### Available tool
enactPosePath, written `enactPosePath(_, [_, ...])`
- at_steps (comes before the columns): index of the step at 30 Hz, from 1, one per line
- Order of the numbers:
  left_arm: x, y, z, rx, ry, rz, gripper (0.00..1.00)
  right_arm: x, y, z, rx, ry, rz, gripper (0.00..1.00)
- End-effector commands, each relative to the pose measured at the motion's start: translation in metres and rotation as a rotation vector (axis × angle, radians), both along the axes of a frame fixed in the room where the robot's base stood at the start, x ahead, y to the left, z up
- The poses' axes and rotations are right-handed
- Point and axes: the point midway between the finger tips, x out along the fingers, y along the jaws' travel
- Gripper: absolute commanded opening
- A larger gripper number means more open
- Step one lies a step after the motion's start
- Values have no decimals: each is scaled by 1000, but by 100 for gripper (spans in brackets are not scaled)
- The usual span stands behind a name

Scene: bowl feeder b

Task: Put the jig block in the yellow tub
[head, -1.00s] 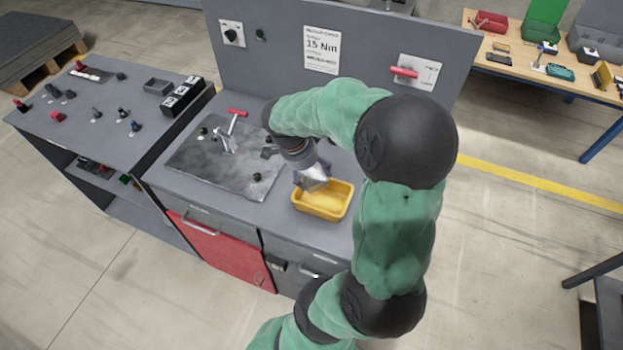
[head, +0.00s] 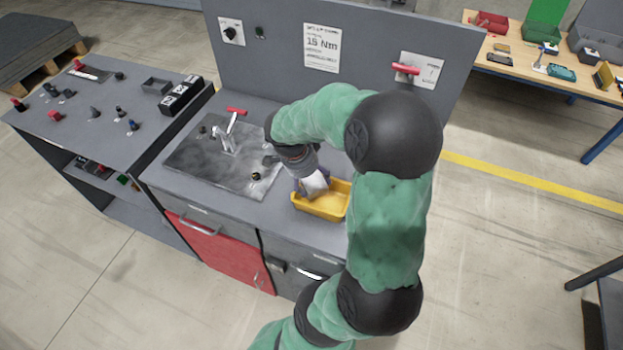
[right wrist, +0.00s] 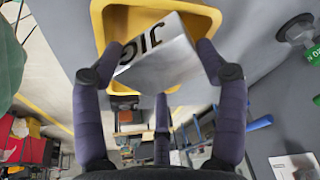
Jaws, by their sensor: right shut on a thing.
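The jig block (right wrist: 160,58) is a silvery metal block with dark "JIG" lettering. In the right wrist view it sits tilted between the fingers of my right gripper (right wrist: 163,75), which is shut on it. The yellow tub (head: 326,208) stands on the grey bench, and its rim (right wrist: 97,28) shows behind the block in the right wrist view. In the head view my right gripper (head: 312,187) holds the block (head: 315,184) over the tub's left back part. I cannot tell whether the block touches the tub's floor. My left gripper is not in view.
A metal plate (head: 205,165) with a red-handled clamp (head: 228,135) lies left of the tub. An upright grey panel (head: 280,60) stands behind. A side table (head: 60,120) with small parts is at the left. Bare bench top lies in front of the tub.

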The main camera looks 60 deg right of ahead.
Motion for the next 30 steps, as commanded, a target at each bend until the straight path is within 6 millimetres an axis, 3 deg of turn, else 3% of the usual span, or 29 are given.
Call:
enactPosePath(9, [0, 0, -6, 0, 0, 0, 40, 0, -1, -4, -1, -2, 0, 24])
enactPosePath(10, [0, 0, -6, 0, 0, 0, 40, 0, 0, -4, -1, -1, 0, 76])
enactPosePath(12, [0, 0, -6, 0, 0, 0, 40, 0, 0, -4, -1, -1, 0, 95])
enactPosePath(24, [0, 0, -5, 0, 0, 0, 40, 0, 0, -3, 0, 0, 0, 97])
enactPosePath(30, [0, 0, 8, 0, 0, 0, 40, 0, 0, 6, 1, 1, 0, 97])
